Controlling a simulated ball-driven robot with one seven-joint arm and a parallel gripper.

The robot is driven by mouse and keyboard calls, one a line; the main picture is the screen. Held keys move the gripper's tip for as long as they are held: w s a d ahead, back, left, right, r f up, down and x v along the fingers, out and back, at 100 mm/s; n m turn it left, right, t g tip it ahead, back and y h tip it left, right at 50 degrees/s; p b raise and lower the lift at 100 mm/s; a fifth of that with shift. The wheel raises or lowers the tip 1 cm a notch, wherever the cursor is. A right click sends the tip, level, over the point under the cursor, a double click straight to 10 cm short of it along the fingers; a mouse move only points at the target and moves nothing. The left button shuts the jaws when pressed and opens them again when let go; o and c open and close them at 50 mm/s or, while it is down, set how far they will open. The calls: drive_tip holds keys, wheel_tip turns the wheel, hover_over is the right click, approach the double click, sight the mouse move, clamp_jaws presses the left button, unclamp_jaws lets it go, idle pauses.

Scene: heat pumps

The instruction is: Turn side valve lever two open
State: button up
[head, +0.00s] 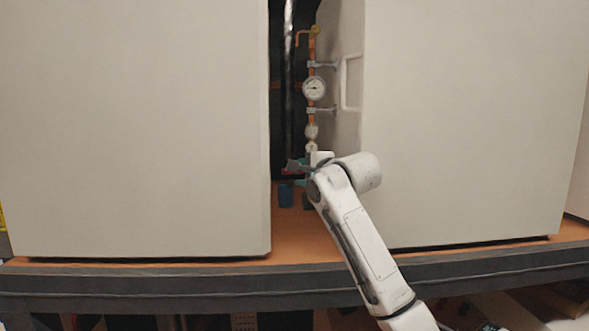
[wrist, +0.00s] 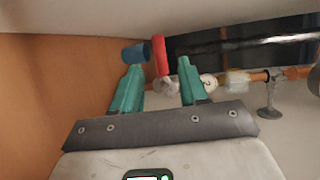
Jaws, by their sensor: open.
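A red valve lever (wrist: 160,54) stands up between the two teal fingers of my gripper (wrist: 160,68) in the wrist view. It joins a white valve body (wrist: 168,87) on a copper pipe. The jaws are open, with a gap on both sides of the lever; I cannot tell whether either finger touches it. In the head view my gripper (head: 297,165) is in the gap between two large white cabinets, at the pipe's lower end, and my arm hides most of the valve. No label shows the lever's number.
The left cabinet (head: 135,125) and right cabinet (head: 465,120) leave a narrow gap. In it are a gauge (head: 314,88), pipe brackets, a yellow handle (head: 315,30) at the top and a blue cylinder (head: 286,195), which also shows left of the lever in the wrist view (wrist: 136,52).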

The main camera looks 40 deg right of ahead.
drive_tip(key=shift+p+x, duration=0.55)
drive_tip(key=shift+x, duration=1.85)
clamp_jaws()
